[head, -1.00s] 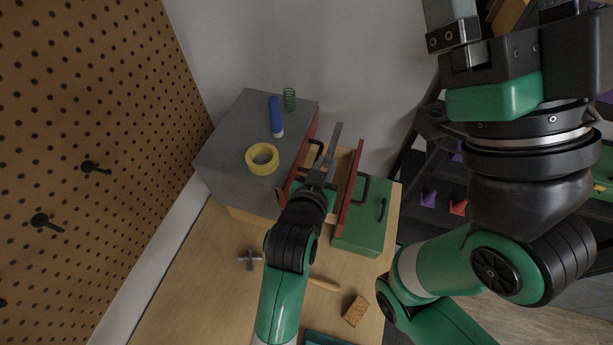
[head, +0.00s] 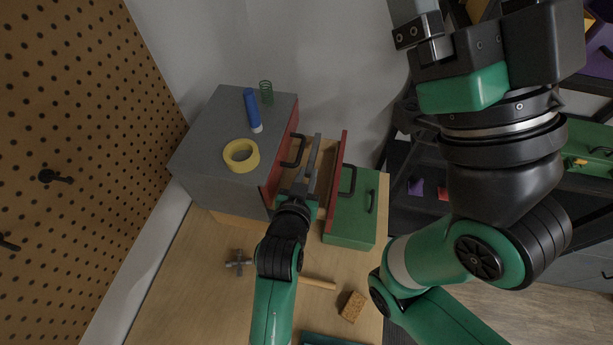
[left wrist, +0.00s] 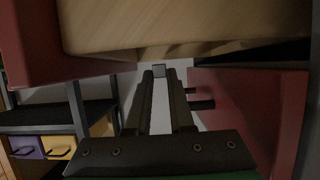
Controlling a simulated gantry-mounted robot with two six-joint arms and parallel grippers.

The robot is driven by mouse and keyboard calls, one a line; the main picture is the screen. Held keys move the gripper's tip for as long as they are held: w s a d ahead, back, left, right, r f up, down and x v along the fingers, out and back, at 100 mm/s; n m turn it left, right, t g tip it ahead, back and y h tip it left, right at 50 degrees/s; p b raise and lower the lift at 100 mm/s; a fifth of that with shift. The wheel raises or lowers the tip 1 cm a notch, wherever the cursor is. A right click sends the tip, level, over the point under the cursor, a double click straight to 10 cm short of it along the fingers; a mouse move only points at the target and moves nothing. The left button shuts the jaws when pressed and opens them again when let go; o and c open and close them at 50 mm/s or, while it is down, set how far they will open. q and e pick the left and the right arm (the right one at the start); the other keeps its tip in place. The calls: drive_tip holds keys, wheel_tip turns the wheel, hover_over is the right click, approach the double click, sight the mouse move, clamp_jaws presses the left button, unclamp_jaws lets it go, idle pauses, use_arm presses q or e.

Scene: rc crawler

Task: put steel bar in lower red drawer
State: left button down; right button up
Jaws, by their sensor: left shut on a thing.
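The grey cabinet (head: 203,152) has a red upper drawer front (head: 270,189) with a black handle. The lower red drawer (head: 336,183) is pulled out, and its wooden inside shows between the two red fronts. My left gripper (head: 306,172) is over this opening, shut on the grey steel bar (head: 315,150), which lies lengthwise along the drawer. In the left wrist view the bar's square end (left wrist: 159,71) shows between the fingers. Whether the bar touches the drawer floor is hidden. My right gripper (head: 465,22) is raised at the upper right, fingers apart, tips cut off.
A green box (head: 350,222) sits right beside the open drawer. A hammer (head: 240,262) and a sponge (head: 353,306) lie on the table in front.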

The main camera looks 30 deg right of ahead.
use_arm(q)
drive_tip(key=shift+f+b, duration=0.4)
drive_tip(key=shift+f, duration=0.2)
drive_tip(key=c, duration=0.8)
unclamp_jaws()
use_arm(e)
drive_tip(key=shift+f, duration=0.4)
